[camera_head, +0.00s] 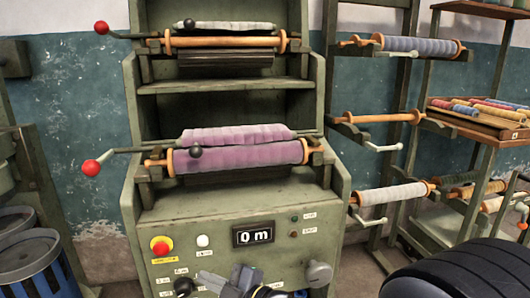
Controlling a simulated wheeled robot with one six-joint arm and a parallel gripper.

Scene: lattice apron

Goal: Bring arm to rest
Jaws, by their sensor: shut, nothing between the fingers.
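My gripper (232,277) shows at the bottom edge, in front of the lower control panel of the green machine (215,225). Its fingers are shut and I see nothing held between them. The lower part of the gripper is cut off by the frame edge.
The machine carries a purple fabric roll (240,156), a bare upper roller (225,42), red-knobbed levers, a red button (160,246) and a display (253,235) reading 0 m. Racks with rolls (395,194) and a spool tray (480,112) stand right. Blue bins (35,265) stand lower left.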

